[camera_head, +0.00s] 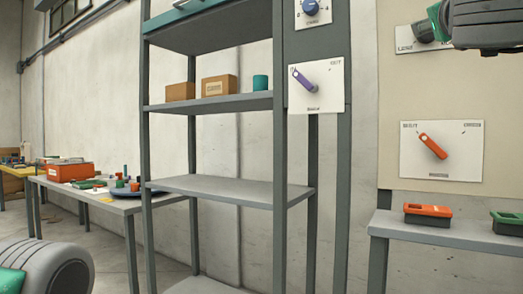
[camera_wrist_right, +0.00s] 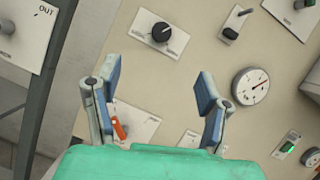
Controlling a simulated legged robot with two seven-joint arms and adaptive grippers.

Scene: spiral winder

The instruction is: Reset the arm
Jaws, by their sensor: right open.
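My right arm (camera_head: 485,25) comes in at the top right of the head view, raised in front of the beige panel. My right gripper (camera_wrist_right: 155,100) is open and empty in the right wrist view. Its two blue-padded fingers stand wide apart and point at the panel. An orange lever (camera_wrist_right: 119,128) on a white plate shows between the fingers, partly hidden by the gripper. The head view shows an orange lever (camera_head: 432,146) on a white plate, tilted down to the right. Part of my left arm (camera_head: 50,270) shows at the lower left; its fingers are out of view.
The panel bears a black knob (camera_wrist_right: 161,32), a toggle switch (camera_wrist_right: 235,25) and a round gauge (camera_wrist_right: 251,86). A purple lever (camera_head: 303,79) is on the shelf post. A grey shelf rack (camera_head: 230,189) stands mid-view. An orange bin (camera_head: 428,213) sits below the panel.

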